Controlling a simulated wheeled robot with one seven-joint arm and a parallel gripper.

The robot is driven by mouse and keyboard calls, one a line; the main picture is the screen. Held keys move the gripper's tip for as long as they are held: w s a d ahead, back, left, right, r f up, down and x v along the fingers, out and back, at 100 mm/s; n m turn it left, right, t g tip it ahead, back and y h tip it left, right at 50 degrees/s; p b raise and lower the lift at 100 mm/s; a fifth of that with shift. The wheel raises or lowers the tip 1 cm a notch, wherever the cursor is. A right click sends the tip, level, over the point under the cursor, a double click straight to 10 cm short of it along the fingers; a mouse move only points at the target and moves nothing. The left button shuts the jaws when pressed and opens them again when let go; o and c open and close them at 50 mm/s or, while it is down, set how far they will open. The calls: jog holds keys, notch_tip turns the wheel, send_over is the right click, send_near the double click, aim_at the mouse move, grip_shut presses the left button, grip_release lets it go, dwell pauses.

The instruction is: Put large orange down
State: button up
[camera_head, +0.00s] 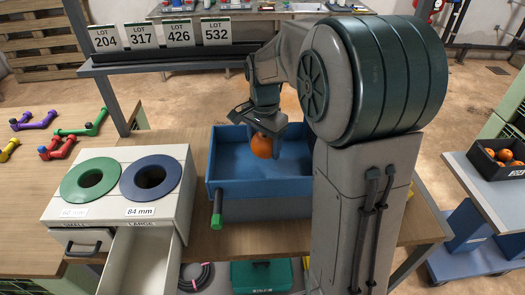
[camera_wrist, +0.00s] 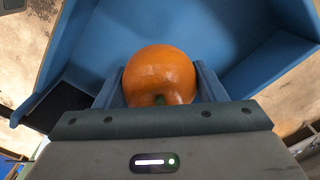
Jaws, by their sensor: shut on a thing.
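A large orange (camera_head: 262,146) is held in my gripper (camera_head: 265,138) over the blue bin in the head view. In the wrist view the orange (camera_wrist: 160,76) sits between the two blue fingers of my gripper (camera_wrist: 160,88), which are shut on it. The blue bin (camera_head: 222,180) stands open on the wooden table, and its blue inside (camera_wrist: 225,40) fills most of the wrist view. The bin looks empty apart from the held orange. I cannot tell whether the orange touches the bin's floor.
A sizing box with a green ring (camera_head: 65,186) and a blue ring (camera_head: 128,187) stands left of the bin, its drawer (camera_head: 140,262) pulled open. Coloured fittings (camera_head: 60,146) lie at the left. A dark crate of oranges (camera_head: 502,152) sits on a cart at the right.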

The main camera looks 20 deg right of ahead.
aim_at(263, 155)
jog(key=shift+w+f+p, duration=0.15)
jog(key=shift+f+p, duration=0.2)
jog(key=shift+f, duration=1.75)
jog(key=shift+f, duration=0.15)
jog(key=o, duration=1)
